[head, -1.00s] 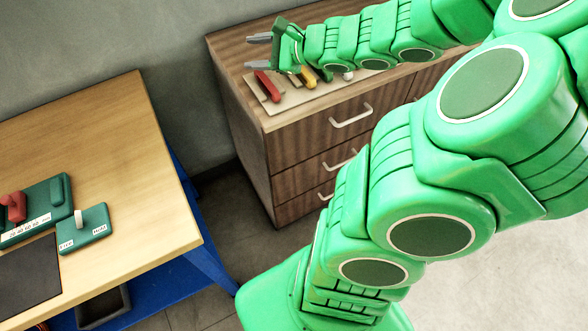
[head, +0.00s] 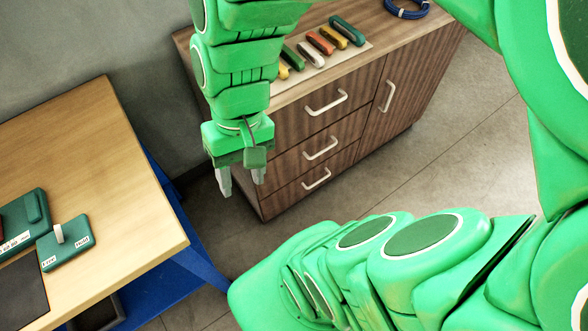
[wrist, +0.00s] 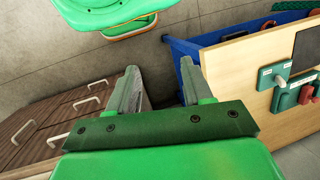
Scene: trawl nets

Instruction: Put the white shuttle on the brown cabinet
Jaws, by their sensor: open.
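A white shuttle (head: 311,54) lies among other shuttles on a pale mat (head: 334,61) on top of the brown cabinet (head: 290,130) in the head view. My gripper (head: 242,184) points down in front of the cabinet's left end, its fingertips below the cabinet top and toward the table side. Its two fingers are apart with nothing between them, as the wrist view also shows (wrist: 160,70). The wrist view shows the cabinet's drawer fronts (wrist: 60,115) at left, but no white shuttle. My arm hides part of the cabinet top's left end.
Yellow, green and red shuttles (head: 320,43) share the mat. A blue coil (head: 407,10) lies at the cabinet's far right. A wooden table (head: 110,160) with blue legs stands at left, bearing a green switch box (head: 66,243) and a dark panel (head: 20,292). Floor separates table and cabinet.

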